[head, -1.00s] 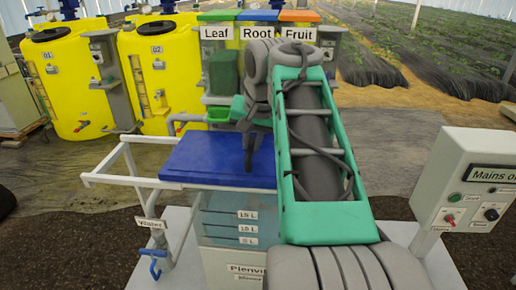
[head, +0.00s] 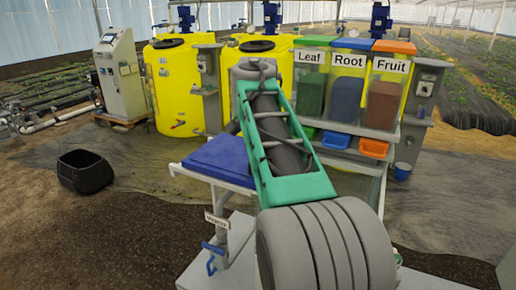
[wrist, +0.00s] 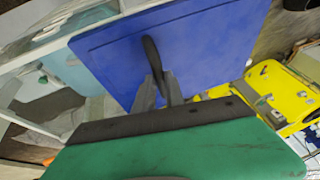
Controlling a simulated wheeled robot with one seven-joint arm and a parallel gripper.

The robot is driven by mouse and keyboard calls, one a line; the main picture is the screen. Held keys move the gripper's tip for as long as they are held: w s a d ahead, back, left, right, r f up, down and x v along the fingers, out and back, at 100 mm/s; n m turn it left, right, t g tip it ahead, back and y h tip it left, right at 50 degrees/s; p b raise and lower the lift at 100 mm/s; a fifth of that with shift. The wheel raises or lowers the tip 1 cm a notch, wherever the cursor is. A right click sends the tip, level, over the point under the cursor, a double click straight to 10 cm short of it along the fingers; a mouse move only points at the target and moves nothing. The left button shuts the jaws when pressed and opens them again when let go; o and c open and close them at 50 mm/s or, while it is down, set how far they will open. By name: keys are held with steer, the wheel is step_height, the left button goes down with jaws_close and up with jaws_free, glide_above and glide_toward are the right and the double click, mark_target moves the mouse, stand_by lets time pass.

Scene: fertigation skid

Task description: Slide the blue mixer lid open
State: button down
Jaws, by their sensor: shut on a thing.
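The blue mixer lid (head: 218,163) is a flat slab on a white rail frame, its left edge close to the frame's left end. In the wrist view the lid (wrist: 205,50) fills the upper middle, with a dark upright handle (wrist: 152,58) on it. My gripper (wrist: 160,88) is closed around this handle. In the head view my arm hides the gripper and much of the lid's right side. The mixer tank below is mostly hidden there; a pale teal part (wrist: 70,65) shows beside the lid in the wrist view.
Yellow tanks (head: 180,90) stand behind. Leaf, Root and Fruit bins (head: 348,95) stand behind at the right. A blue tap (head: 212,262) and its tagged post are below the lid's left side. A black crate (head: 84,171) lies on the open floor at far left.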

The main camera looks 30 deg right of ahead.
steer(key=c, duration=1.4)
jaws_free()
steer(key=p+v, duration=0.2)
steer(key=v, duration=0.5)
steer(key=shift+s+r+p, duration=0.15)
steer(key=shift+r+p, duration=0.15)
steer(key=shift+r, duration=0.05)
steer(key=shift+a, duration=0.1)
steer(key=s+a+f+n+y, duration=0.1)
steer(key=s+a+f+n, duration=0.5)
steer(key=a+f, duration=0.4)
steer(key=s+a+f+n+y, duration=0.1)
steer(key=s+a+f+n, duration=0.5)
steer(key=a+f, duration=0.5)
step_height(320, 180, down, 2)
steer(key=shift+s+a+f+n+y, duration=0.2)
steer(key=shift+s+f+n+y, duration=0.15)
steer(key=shift+s, duration=0.4)
